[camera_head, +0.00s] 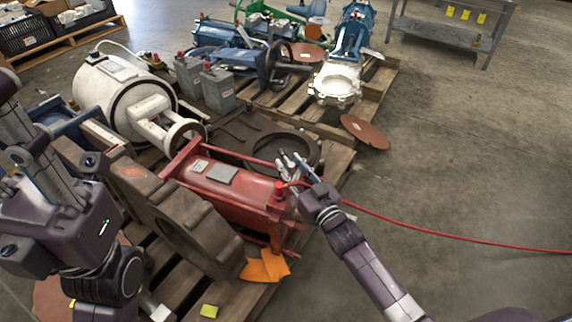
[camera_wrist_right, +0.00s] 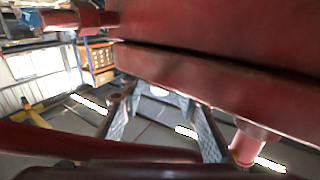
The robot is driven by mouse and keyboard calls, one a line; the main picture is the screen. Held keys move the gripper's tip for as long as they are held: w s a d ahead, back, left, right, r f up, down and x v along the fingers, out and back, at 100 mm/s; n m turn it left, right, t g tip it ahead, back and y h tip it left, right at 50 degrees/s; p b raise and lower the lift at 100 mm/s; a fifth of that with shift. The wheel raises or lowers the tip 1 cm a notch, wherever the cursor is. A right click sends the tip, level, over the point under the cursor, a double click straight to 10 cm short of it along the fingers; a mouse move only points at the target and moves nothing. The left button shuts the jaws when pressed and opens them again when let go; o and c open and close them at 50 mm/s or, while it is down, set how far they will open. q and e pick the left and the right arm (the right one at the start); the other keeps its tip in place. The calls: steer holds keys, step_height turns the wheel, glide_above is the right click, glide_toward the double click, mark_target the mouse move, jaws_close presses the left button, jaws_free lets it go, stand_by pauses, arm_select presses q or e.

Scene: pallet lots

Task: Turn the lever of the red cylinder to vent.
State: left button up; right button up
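The red cylinder (camera_head: 232,192) lies on the wooden pallet in the middle of the head view. A small red fitting (camera_head: 281,190) stands at its right end; I cannot make out which part is the lever or how it is set. My right gripper (camera_head: 293,164) is over that end, fingers apart with nothing seen between them. In the right wrist view the fingers (camera_wrist_right: 162,125) are spread below a large dark red surface (camera_wrist_right: 220,45), with a red bar across the bottom. My left arm is at the left edge; its finger state is unclear.
A rusty brown block (camera_head: 190,222) lies against the cylinder's near side. A white motor (camera_head: 118,95) and grey batteries (camera_head: 215,92) stand behind. A red hose (camera_head: 440,228) runs right over the floor. Orange sheets (camera_head: 265,266) lie in front.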

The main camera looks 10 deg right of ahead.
mark_target(285, 159)
steer(key=shift+b+x, duration=0.4)
steer(key=shift+x, duration=0.9)
jaws_close()
